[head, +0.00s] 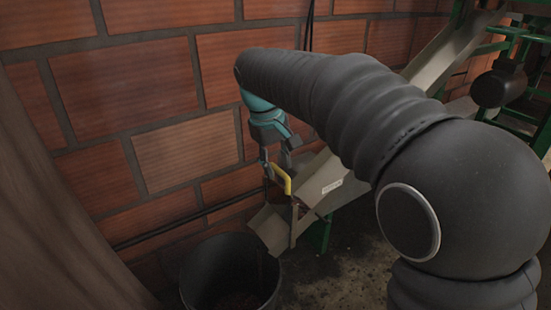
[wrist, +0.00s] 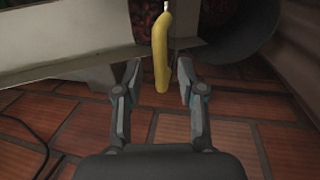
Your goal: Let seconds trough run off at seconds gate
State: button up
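The seconds trough (head: 318,176) is a pale metal chute sloping down to the left, with a small label too small to read surely. At its low end stands the gate, a narrow plate (head: 294,225) with a yellow handle (head: 282,179) on top. My gripper (head: 276,165) hangs over the handle, pointing down. In the wrist view my gripper (wrist: 157,80) is open, with the yellow handle (wrist: 162,55) between its fingers. Gaps show on both sides of the handle. The trough's pale side (wrist: 60,50) shows at left there.
A dark bin (head: 190,272) stands below the trough's spout (head: 268,228); it also shows in the wrist view (wrist: 235,35). A brick wall (head: 120,90) with a dark pipe (head: 180,222) runs close behind. Green framing (head: 510,50) stands at right.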

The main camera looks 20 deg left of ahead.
notch_tip(320, 180, up, 12)
jog(key=s+a, duration=0.1)
jog(key=shift+s+a, duration=0.3)
jog(key=shift+s, duration=0.05)
jog(key=shift+f, duration=0.1)
dwell(0.3)
